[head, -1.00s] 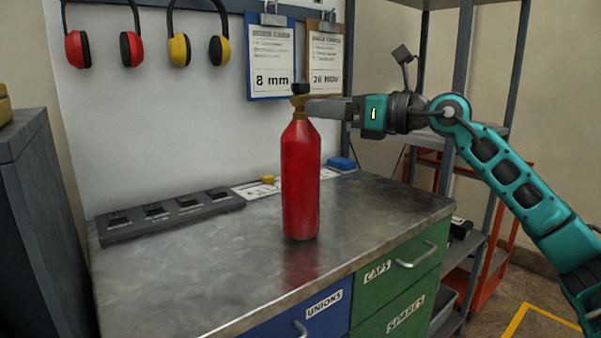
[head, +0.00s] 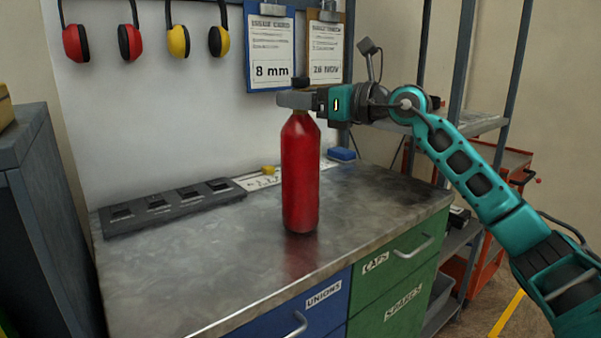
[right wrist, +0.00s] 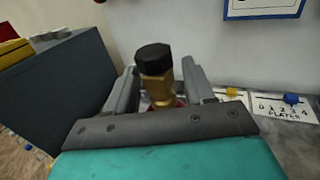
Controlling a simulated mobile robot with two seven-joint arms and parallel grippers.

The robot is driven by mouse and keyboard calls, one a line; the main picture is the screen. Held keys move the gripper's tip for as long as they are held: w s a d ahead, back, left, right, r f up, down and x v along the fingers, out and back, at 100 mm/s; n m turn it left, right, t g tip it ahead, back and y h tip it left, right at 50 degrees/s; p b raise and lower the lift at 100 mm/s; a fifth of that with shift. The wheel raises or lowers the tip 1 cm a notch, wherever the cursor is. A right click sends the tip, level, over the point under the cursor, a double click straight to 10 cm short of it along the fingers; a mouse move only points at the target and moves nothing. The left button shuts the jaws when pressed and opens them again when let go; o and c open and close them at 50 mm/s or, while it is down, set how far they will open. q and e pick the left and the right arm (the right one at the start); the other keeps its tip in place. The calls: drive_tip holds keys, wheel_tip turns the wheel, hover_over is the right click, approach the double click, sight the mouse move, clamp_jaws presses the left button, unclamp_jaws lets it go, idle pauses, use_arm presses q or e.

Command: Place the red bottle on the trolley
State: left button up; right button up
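The red bottle (head: 301,178) stands upright on the metal workbench in the head view. Its brass valve with a black cap shows in the right wrist view (right wrist: 155,75). My right gripper (head: 293,100) is at the bottle's neck, coming from the right. In the right wrist view its two fingers (right wrist: 158,92) stand on either side of the valve, with gaps showing, so it is open around it. The red-orange trolley (head: 516,163) is partly visible at the right, behind the shelf rack and my arm. My left gripper is out of view.
The workbench top (head: 215,270) is mostly clear. A dark tray strip (head: 170,207), a yellow piece (head: 268,170) and a blue piece (head: 341,154) lie at its back. A grey shelf rack (head: 460,80) stands between bench and trolley. A dark cabinet (head: 45,210) is at left.

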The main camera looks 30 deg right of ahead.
clamp_jaws()
idle(1.0)
drive_tip(key=shift+d+r, duration=0.1)
drive_tip(key=shift+r, duration=0.15)
